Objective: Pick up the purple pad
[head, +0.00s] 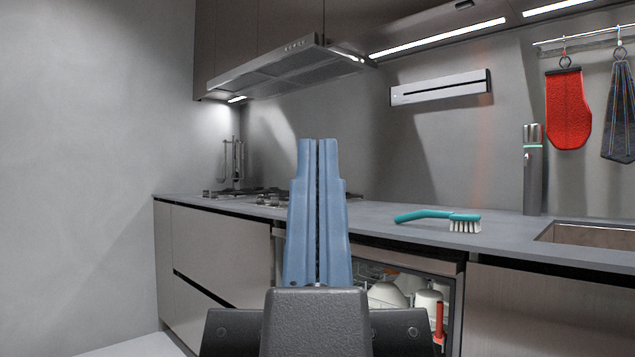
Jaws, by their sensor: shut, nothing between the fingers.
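My gripper (317,146) points upward in the middle of the head view, its two blue fingers pressed together with nothing between them. It stands in front of the counter and hides part of the counter front and the hob. I see no purple pad in this view.
A grey counter (385,225) runs along the wall, with a hob (240,194), a teal brush (440,217), a dark cylinder (532,170) and a sink (595,235). Below is an open dishwasher (455,300) with dishes. A red mitt (567,110) hangs at right.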

